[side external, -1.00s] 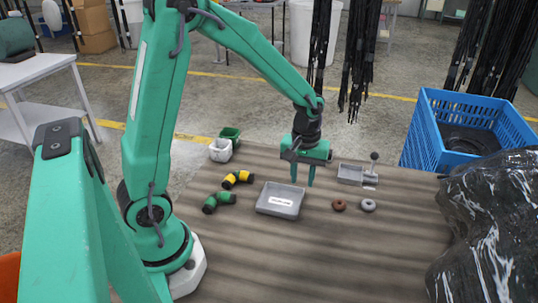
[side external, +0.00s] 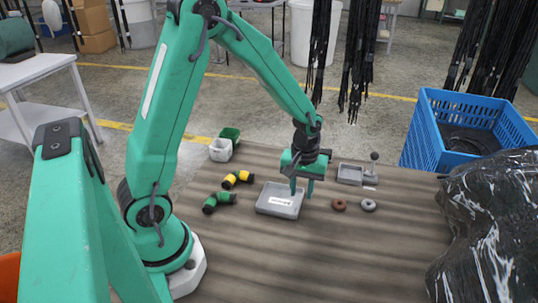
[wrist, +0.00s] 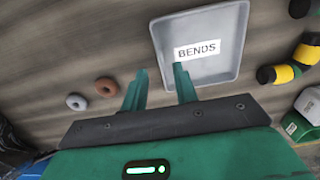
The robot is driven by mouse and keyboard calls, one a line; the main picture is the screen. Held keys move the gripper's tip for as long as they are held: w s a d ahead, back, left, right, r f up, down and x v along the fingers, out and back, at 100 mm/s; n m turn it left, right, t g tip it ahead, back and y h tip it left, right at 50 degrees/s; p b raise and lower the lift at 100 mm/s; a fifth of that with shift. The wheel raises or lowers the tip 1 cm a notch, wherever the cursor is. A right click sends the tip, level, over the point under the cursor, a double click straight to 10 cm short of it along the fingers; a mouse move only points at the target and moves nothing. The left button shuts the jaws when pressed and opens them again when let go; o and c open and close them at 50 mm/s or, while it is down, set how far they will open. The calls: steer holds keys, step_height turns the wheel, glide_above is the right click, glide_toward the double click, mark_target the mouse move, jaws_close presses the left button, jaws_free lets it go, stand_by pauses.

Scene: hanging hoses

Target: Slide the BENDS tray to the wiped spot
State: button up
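The grey BENDS tray (side external: 268,207) lies flat on the table with a white label inside. The wrist view shows the tray (wrist: 222,62) with its label reading BENDS. My gripper (side external: 302,196) points down at the tray's right edge. In the wrist view my gripper (wrist: 159,67) is open. One finger overlaps the tray's inside beside the label; the other is outside its wall. I cannot tell whether either finger touches the tray. I cannot make out the wiped spot on the brown, streaked tabletop (side external: 300,260).
Brown ring (side external: 339,205) and grey ring (side external: 368,205) lie to the right. Green bend (side external: 219,201) and yellow-black bend (side external: 238,179) lie left. A small grey tray (side external: 350,174) stands behind. Black plastic (side external: 490,225) covers the right end. The front table is clear.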

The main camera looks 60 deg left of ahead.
mark_target(301, 201)
steer(key=shift+f, duration=1.75)
steer(key=shift+c, duration=0.4)
jaws_close()
